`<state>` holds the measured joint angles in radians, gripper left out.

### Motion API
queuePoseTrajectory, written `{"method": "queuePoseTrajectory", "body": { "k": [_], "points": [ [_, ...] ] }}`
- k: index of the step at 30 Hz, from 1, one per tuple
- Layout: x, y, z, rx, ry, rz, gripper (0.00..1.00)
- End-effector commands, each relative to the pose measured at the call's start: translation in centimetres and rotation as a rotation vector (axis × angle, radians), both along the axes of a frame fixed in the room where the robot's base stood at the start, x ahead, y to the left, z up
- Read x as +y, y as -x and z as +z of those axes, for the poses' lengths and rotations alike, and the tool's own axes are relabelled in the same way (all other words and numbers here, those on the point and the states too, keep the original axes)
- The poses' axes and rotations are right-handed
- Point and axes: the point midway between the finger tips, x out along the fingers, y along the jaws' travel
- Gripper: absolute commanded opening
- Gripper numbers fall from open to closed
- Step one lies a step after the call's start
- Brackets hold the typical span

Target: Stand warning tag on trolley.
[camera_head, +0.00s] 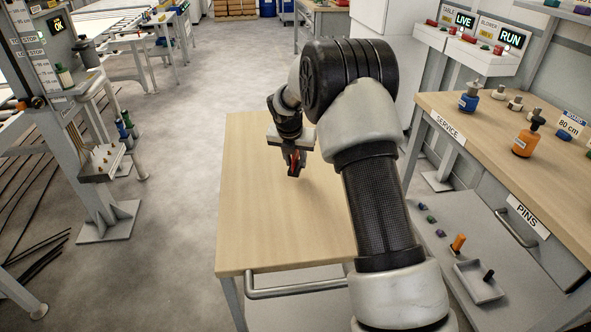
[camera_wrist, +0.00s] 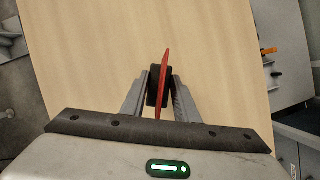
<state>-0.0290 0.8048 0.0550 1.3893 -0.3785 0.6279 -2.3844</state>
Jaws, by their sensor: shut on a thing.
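The warning tag (camera_wrist: 163,75) is a thin red plate seen edge-on between my fingers in the wrist view, with a dark block against it. My gripper (camera_wrist: 161,88) is shut on it. In the head view the tag (camera_head: 292,165) shows as a small red strip at my gripper (camera_head: 294,168), over the trolley top. The trolley (camera_head: 250,230) has a bare light wooden top and a metal push handle at its near side. Whether the tag touches the top, I cannot tell. My arm hides the trolley's right part.
A service bench (camera_head: 450,108) at the right carries an orange bottle (camera_head: 527,137), a blue bottle (camera_head: 469,97) and small items. Its lower shelf (camera_head: 430,248) holds a small tray (camera_head: 480,284). A machine post (camera_head: 85,130) stands at the left. The floor (camera_head: 180,170) left of the trolley is clear.

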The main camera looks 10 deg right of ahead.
Motion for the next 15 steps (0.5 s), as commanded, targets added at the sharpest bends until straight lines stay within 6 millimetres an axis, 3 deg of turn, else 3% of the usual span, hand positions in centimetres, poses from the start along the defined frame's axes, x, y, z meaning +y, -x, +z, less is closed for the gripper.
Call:
{"method": "queuePoseTrajectory", "body": {
  "k": [1, 5, 15],
  "points": [
    [0.0, 0.1, -1.3, 0.004, 0.001, 0.001, 0.04],
    [0.1, 0.1, -3.0, 0.002, 0.0, 0.001, 0.04],
    [0.0, 0.1, -3.3, 0.002, 0.0, 0.0, 0.04]
  ]
}}
